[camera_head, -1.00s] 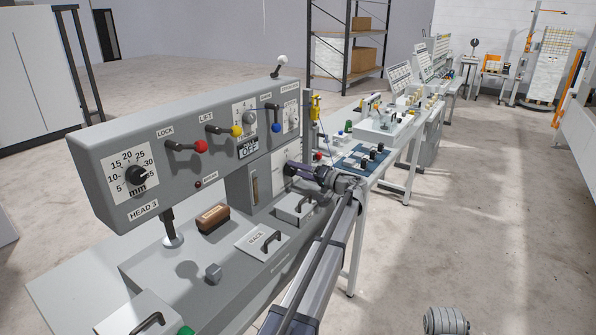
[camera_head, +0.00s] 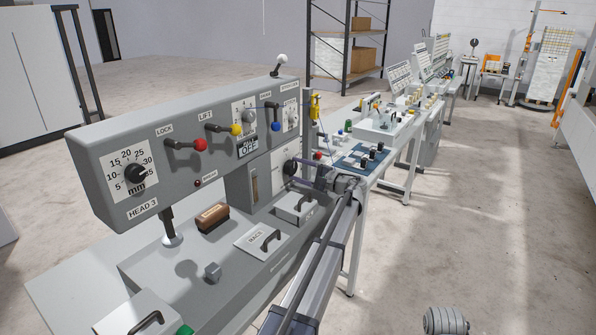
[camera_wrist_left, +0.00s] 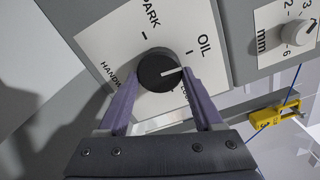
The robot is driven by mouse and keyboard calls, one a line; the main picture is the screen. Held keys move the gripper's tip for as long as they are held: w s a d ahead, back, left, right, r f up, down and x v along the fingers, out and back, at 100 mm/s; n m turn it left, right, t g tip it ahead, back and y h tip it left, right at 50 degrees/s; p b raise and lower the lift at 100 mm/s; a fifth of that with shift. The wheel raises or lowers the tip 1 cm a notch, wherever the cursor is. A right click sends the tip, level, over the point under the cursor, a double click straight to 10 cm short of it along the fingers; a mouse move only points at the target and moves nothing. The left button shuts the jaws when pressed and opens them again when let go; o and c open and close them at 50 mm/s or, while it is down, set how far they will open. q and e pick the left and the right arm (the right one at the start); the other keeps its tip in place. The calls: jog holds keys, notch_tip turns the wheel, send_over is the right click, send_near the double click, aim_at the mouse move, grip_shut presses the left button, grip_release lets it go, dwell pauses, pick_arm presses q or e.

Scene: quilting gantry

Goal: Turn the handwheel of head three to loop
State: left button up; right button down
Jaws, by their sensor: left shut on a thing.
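The handwheel is a black round knob (camera_wrist_left: 157,71) with a white pointer line on a white dial plate (camera_wrist_left: 110,45) lettered PARK, OIL and HANDWHEEL. A further label is partly covered by a finger. The pointer faces right, a little below the OIL tick. In the head view the knob (camera_head: 291,167) sits low on the grey head three housing (camera_head: 92,150). My left gripper (camera_wrist_left: 160,82) has its two purple fingers against opposite sides of the knob and is shut on it. It also shows in the head view (camera_head: 297,178). My right gripper is out of view.
The housing carries a red-knobbed lever (camera_head: 200,145), a yellow-knobbed lever (camera_head: 236,131) and a blue-knobbed lever (camera_head: 276,127). A RACE cover (camera_head: 262,241) and a brown brush (camera_head: 211,217) lie below.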

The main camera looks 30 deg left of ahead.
pick_arm(q)
jog(key=m, duration=0.4)
jog(key=shift+f+m, duration=0.1)
jog(key=shift+m, duration=0.3)
jog(key=m, duration=0.3)
jog(key=shift+s+m, duration=0.15)
jog(key=shift+m, duration=0.15)
jog(key=m, duration=0.4)
jog(key=shift+s+f, duration=0.1)
jog(key=shift+s+m, duration=0.1)
jog(key=shift+m, duration=2.3)
jog(key=o, duration=1.4)
jog(key=shift+c, duration=0.2)
jog(key=shift+d, duration=0.1)
